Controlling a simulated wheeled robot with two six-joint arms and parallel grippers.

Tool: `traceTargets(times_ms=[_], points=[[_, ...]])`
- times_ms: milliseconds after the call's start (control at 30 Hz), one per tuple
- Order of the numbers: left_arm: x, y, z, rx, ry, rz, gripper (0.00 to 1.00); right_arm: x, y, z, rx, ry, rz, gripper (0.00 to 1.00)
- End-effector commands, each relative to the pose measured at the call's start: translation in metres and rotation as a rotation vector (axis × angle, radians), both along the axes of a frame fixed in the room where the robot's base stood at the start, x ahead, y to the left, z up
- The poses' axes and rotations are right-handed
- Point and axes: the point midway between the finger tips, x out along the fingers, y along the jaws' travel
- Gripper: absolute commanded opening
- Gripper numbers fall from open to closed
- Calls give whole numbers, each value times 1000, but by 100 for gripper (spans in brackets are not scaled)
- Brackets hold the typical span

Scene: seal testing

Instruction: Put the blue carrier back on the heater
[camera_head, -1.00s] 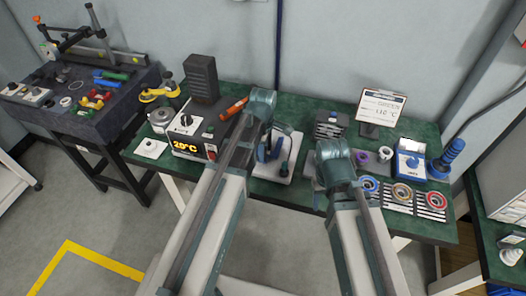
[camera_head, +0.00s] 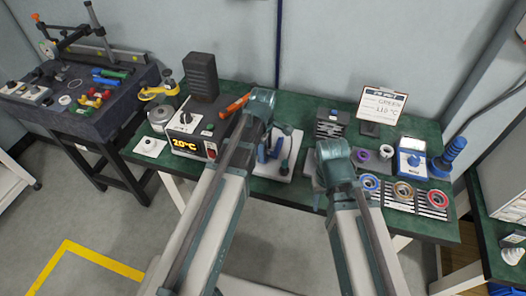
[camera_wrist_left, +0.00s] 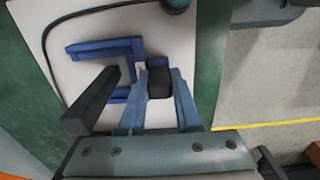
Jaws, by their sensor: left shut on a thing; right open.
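The blue carrier (camera_wrist_left: 110,47), an angular blue frame, shows over a white plate (camera_wrist_left: 70,20) in the left wrist view. My left gripper (camera_wrist_left: 160,72) is shut on a black grip block that appears to belong to the carrier. I cannot tell whether the carrier touches the plate. In the head view the left arm partly hides this area. The heater (camera_head: 189,128), a box showing 20°C, stands left of my left gripper. My right gripper is open; its arm end (camera_head: 334,155) shows over the right part of the bench, but its fingers are mostly hidden.
A dark upright box (camera_head: 202,76) stands behind the heater, with an orange-handled tool (camera_head: 235,106) beside it. A cable curves over the plate. A sign (camera_head: 382,104) stands at the back right. Coloured rings (camera_head: 403,190) and a blue-and-white device (camera_head: 411,158) lie to the right.

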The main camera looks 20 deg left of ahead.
Motion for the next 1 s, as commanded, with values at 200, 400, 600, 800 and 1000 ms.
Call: traceTargets(times_ms=[200, 400, 600, 800, 1000], points=[[0, 0, -1, 0, 0, 0, 0, 0, 0, -1, 0, 0, 0, 50], [0, 0, -1, 0, 0, 0, 46, 0, 0, -1, 0, 0, 0, 50], [0, 0, -1, 0, 0, 0, 67, 0, 0, -1, 0, 0, 0, 50], [0, 0, -1, 0, 0, 0, 67, 0, 0, -1, 0, 0, 0, 50], [0, 0, 9, 0, 0, 0, 67, 0, 0, 9, 0, 0, 0, 50]])
